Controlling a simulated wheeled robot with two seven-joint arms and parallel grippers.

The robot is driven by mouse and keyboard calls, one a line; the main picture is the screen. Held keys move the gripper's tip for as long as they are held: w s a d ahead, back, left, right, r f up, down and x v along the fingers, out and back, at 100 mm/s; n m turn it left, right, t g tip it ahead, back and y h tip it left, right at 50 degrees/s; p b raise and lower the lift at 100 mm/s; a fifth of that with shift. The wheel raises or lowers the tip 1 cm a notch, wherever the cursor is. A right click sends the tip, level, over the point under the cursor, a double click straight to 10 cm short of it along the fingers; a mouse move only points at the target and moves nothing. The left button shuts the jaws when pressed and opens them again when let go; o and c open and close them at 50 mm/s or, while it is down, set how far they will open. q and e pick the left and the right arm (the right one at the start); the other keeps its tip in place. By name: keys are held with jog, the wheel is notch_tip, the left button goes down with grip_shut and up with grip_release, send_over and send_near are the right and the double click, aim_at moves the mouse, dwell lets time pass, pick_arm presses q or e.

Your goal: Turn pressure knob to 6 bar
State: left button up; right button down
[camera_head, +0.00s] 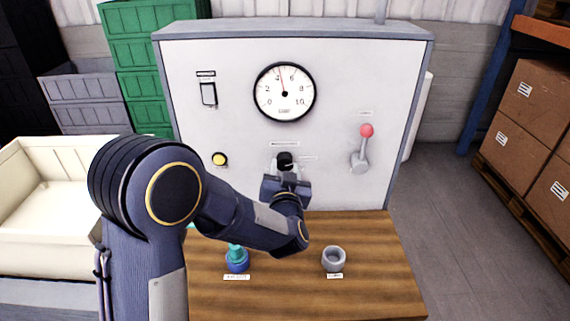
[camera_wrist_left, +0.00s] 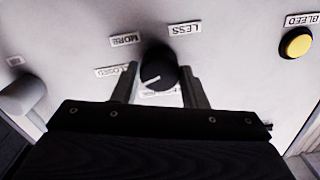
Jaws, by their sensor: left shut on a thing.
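The black pressure knob (camera_head: 285,160) is on the front of the pale panel (camera_head: 230,125), below a round white gauge (camera_head: 284,105). The gauge's red needle points slightly left of straight up, between the 4 and the 6. My left gripper (camera_head: 286,173) reaches the knob from the front and is shut on it. In the left wrist view the knob (camera_wrist_left: 157,66) sits between my two fingers, with a white pointer line on its face. The labels MORE (camera_wrist_left: 126,40) and LESS (camera_wrist_left: 184,29) appear upside down beside it. My right gripper is not in view.
A yellow button (camera_head: 219,159) labelled BLEED is left of the knob, and a red-tipped lever (camera_head: 362,150) is right. A black switch (camera_head: 209,94) is upper left. A teal-and-blue item (camera_head: 237,260) and a grey cup (camera_head: 333,259) stand on the wooden table (camera_head: 380,285).

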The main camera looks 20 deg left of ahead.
pick_arm(q)
jog(key=m+p, duration=0.2)
jog(key=m, duration=0.2)
jog(key=shift+m, duration=0.4)
jog(key=shift+f+p, duration=0.1)
jog(key=shift+p, duration=0.2)
jog(key=o, duration=1)
jog(key=b+v, duration=0.1)
jog(key=v, duration=0.7)
jog(key=shift+w+a, duration=0.1)
